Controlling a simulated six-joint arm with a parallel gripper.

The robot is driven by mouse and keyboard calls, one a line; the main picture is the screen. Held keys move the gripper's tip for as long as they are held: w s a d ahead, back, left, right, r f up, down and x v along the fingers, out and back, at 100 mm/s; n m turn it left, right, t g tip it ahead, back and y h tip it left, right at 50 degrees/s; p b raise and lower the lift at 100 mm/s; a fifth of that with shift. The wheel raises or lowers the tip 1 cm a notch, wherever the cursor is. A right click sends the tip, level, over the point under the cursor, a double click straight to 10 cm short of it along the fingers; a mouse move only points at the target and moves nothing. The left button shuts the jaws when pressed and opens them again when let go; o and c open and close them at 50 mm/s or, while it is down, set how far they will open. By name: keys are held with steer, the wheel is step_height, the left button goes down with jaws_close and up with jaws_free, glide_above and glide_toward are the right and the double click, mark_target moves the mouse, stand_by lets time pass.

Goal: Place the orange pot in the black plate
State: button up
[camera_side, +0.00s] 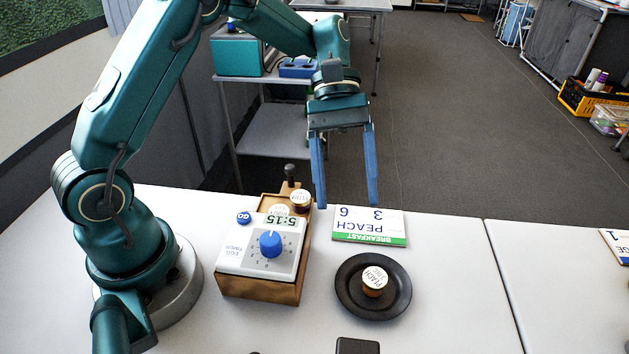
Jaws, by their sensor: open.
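The black plate (346,296) lies on the white table, right of the centre. A small pot with a white labelled lid and orange-brown sides (374,290) stands upright inside the plate, near its middle. The lid's label seems to read "PEACH". My gripper (347,205) has two long blue fingers pointing down, wide apart, with nothing between them. It is raised, behind the plate and the pot and clear of both.
A wooden box (262,290) with a white egg timer (262,251) stands left of the plate. A "PEACH" breakfast card (369,225) lies behind the plate. A black object (358,346) is at the front edge.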

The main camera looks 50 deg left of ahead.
steer(key=s+a+r+m+t+y, duration=0.2)
steer(key=s+a+m+t+y, duration=0.1)
steer(key=s, duration=0.3)
steer(key=s+a+r+m+t+y, duration=0.3)
steer(key=s+m+t+y, duration=0.1)
steer(key=s+m+t, duration=0.1)
steer(key=shift+s+a+r+t, duration=0.15)
steer(key=shift+s+a+t, duration=0.2)
steer(key=shift+t, duration=0.45)
steer(key=o, duration=0.4)
steer(key=shift+o, duration=0.2)
steer(key=w+a+r+n+g, duration=0.2)
steer(key=w+a+n+g, duration=0.2)
steer(key=w+n+g, duration=0.35)
step_height(320, 180, down, 9)
steer(key=n+t, duration=0.1)
steer(key=t, duration=0.1)
steer(key=shift+w+f, duration=0.15)
steer(key=shift+w, duration=0.2)
